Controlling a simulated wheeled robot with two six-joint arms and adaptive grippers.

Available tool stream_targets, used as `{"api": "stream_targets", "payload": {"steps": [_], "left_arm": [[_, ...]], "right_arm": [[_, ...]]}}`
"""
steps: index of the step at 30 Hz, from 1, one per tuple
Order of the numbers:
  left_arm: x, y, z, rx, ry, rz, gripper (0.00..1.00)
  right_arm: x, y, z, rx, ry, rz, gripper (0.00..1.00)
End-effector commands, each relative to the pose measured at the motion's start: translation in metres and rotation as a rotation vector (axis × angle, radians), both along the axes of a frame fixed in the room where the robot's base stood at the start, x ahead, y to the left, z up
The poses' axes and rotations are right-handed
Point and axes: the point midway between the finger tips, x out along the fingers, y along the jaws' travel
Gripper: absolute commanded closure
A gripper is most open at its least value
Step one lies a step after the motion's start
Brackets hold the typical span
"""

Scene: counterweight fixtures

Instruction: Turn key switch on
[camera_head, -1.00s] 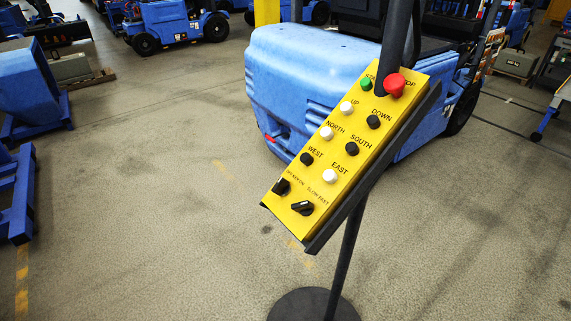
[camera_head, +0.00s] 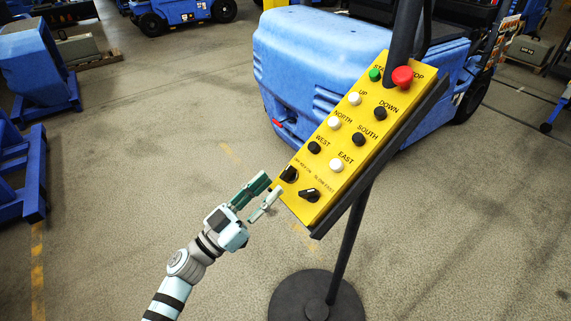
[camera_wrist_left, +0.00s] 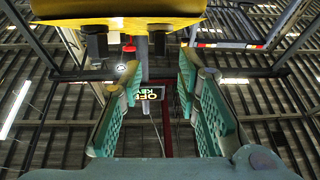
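The yellow control panel (camera_head: 350,128) hangs tilted on a dark pole. Its key switch (camera_head: 290,174) is a black knob at the lower left, by the OFF KEY ON label. I cannot tell its setting clearly. My left gripper (camera_head: 273,189) is just left of the panel's lower end, beside the key switch, and looks apart from it. In the left wrist view its green-padded fingers (camera_wrist_left: 160,92) are spread with nothing between them. The panel's yellow edge (camera_wrist_left: 130,24) and two black knobs show above the fingers. My right gripper is not in view.
A black slow/fast knob (camera_head: 309,195) sits close to the key switch. A red stop button (camera_head: 402,76) is at the top. The pole's round base (camera_head: 290,300) stands on the floor. A blue vehicle (camera_head: 330,60) stands behind the panel.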

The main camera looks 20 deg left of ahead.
Motion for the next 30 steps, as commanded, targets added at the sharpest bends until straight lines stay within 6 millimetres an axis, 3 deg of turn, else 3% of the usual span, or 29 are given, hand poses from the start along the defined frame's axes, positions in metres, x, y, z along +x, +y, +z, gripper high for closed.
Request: {"api": "stream_targets", "payload": {"steps": [3,9,19,20,25,30], "left_arm": [[0.022,-0.015,0.015,-0.003,-0.001,0.002,0.70],[0.043,-0.030,0.023,-0.001,0.001,0.001,0.70],[0.048,-0.033,0.024,0.000,0.003,0.001,0.70],[0.048,-0.033,0.024,0.000,0.003,0.001,0.72],[0.048,-0.033,0.024,0.000,0.003,0.001,0.99],[0.048,-0.033,0.023,0.000,0.003,0.001,1.00]], "right_arm": [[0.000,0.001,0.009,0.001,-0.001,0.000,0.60],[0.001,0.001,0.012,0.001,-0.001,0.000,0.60],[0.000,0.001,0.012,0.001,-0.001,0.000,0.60],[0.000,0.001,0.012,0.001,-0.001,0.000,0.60],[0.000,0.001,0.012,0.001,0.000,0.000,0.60],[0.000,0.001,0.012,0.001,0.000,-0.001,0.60]]}}
